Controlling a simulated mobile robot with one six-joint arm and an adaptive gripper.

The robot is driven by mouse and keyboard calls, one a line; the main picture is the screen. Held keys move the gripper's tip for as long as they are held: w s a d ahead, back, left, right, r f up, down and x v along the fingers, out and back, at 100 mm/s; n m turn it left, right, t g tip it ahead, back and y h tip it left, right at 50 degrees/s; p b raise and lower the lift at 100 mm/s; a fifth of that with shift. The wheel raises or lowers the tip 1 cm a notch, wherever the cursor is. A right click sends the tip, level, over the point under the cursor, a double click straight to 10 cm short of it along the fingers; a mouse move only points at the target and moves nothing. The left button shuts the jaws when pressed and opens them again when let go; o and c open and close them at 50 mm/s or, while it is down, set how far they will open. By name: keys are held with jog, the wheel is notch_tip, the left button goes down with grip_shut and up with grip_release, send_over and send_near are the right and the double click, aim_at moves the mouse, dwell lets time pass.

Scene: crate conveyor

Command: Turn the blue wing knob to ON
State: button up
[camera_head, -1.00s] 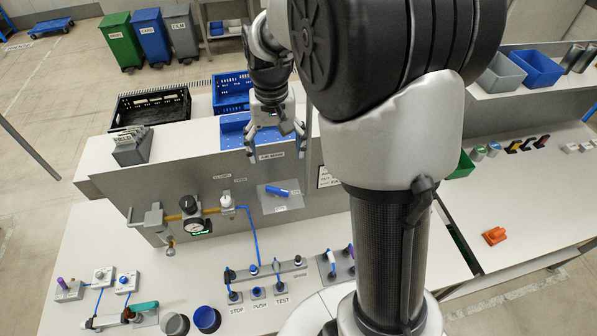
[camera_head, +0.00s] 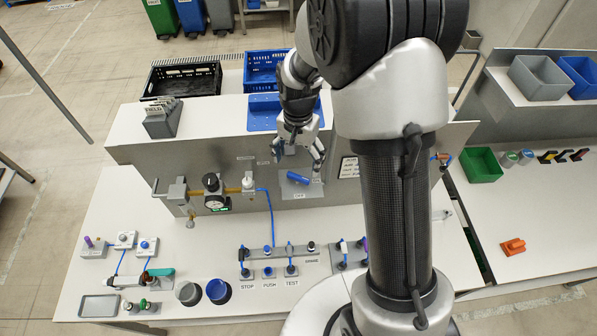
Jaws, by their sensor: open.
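The blue wing knob (camera_head: 298,176) sits on a grey plate (camera_head: 290,190) on the upright grey panel. Its wing slants slightly, lower toward the right. A label reading OFF is below it, and a small label to its right is too small to read surely. My gripper (camera_head: 301,163) is open, pointing down just above and in front of the panel near the knob. Its fingers are close to the knob, but I cannot tell whether they touch it. Nothing is held between them.
A blue hose (camera_head: 270,215) hangs down to a row of switches below.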

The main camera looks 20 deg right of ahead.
aim_at(298, 176)
notch_tip(298, 176, down, 7)
jog(key=shift+r, duration=0.1)
jog(key=shift+c, duration=0.5)
jog(key=c, duration=1)
